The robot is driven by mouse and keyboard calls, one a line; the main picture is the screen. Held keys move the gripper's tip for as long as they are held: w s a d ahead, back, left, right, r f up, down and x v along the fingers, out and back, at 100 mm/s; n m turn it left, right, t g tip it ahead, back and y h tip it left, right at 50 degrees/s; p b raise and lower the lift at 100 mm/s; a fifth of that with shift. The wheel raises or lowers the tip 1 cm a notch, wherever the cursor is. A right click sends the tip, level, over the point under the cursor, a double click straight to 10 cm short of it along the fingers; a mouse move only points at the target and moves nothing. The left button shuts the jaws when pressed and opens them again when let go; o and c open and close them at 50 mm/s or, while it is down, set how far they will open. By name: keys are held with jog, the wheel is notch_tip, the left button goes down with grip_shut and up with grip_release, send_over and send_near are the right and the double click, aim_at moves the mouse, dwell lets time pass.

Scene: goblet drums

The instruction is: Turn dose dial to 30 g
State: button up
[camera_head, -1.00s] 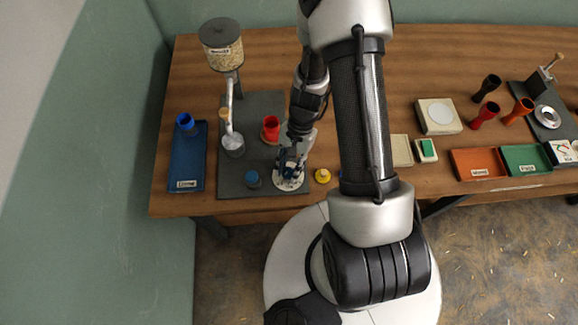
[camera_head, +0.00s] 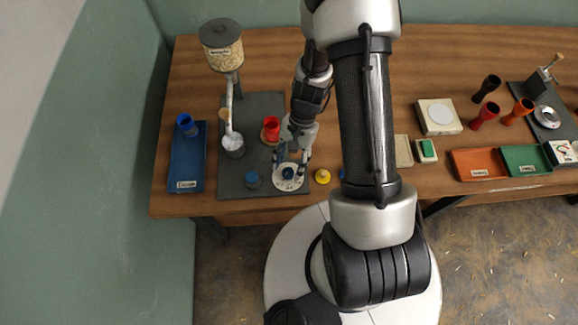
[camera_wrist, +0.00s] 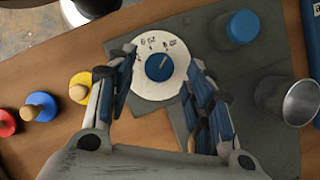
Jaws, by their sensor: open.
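The dose dial is a round white disc (camera_head: 291,183) with a blue knob (camera_head: 288,172) at its centre, near the front edge of the dark mat. In the wrist view the disc (camera_wrist: 142,84) carries dark printed marks too small to read surely. A pale line on the blue knob (camera_wrist: 159,68) points up and to the right there. My gripper (camera_head: 292,160) is open and empty above the dial. In the wrist view my gripper (camera_wrist: 160,72) has one finger on each side of the knob, with visible gaps.
A blue-topped button (camera_wrist: 242,26) and a metal cup (camera_wrist: 299,101) stand beside the dial. A red cup (camera_head: 271,127) stands behind it. Yellow (camera_wrist: 82,86), blue and red wooden-knobbed pieces lie on the table. A grain hopper (camera_head: 222,45) stands at the back left.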

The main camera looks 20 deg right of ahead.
jog(key=v, duration=1)
jog(key=s+a+r+n+t+h, duration=0.25)
jog(key=r+n, duration=0.25)
jog(key=r, duration=1.2)
jog(key=s+a+r+n+t+h, duration=0.1)
jog(key=s+r+n+t, duration=0.4)
jog(key=s+r, duration=0.3)
jog(key=shift+s+a, duration=0.35)
jog(key=shift+s, duration=0.65)
